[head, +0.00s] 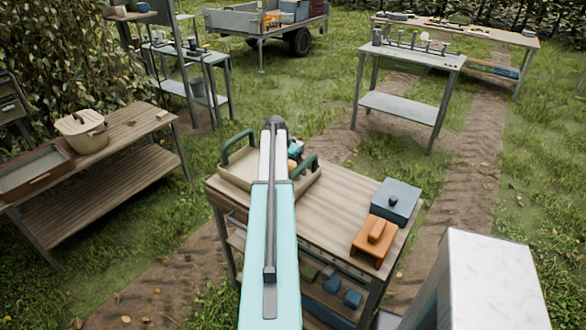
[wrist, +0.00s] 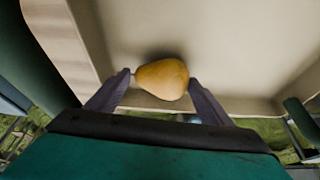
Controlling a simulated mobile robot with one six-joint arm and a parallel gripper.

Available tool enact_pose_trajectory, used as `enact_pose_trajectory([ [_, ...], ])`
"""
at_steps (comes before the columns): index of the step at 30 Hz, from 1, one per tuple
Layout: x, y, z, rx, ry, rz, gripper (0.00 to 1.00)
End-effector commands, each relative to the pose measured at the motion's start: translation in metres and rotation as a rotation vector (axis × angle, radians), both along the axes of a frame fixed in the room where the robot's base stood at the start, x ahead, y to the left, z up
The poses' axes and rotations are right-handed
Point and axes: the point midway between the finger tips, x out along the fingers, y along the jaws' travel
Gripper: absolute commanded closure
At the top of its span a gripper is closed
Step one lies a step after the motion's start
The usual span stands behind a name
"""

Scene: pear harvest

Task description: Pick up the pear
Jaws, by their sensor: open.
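The pear (wrist: 162,80) is yellow-orange and lies on its side in a cream tray (wrist: 235,45), its narrow end to the left. My gripper (wrist: 159,78) is open, with one dark finger on each side of the pear. The left fingertip is close to the narrow end and the right one is close to the round end. I cannot tell whether either touches it. In the head view the tray (head: 236,172), with green handles, stands on a wooden table (head: 330,207).
An orange block-like object (head: 372,242) and a blue-grey box (head: 396,201) stand on the table's right side. A wooden bench (head: 130,125) with a beige lidded container (head: 82,132) is at left. A grey table (head: 410,56) and a trailer (head: 235,22) stand behind.

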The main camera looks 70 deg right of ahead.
Motion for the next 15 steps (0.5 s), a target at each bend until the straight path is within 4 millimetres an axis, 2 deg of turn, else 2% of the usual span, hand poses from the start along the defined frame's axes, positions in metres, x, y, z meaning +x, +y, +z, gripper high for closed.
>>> enact_pose_trajectory([
  [5, 0.0002, 0.0001, 0.0001, 0.0, 0.0, 0.0, 0.26],
  [12, 0.0002, 0.0001, 0.0007, 0.0, 0.0, 0.0, 0.63],
  [15, 0.0002, 0.0001, 0.0006, 0.0, 0.0, 0.0, 0.63],
])
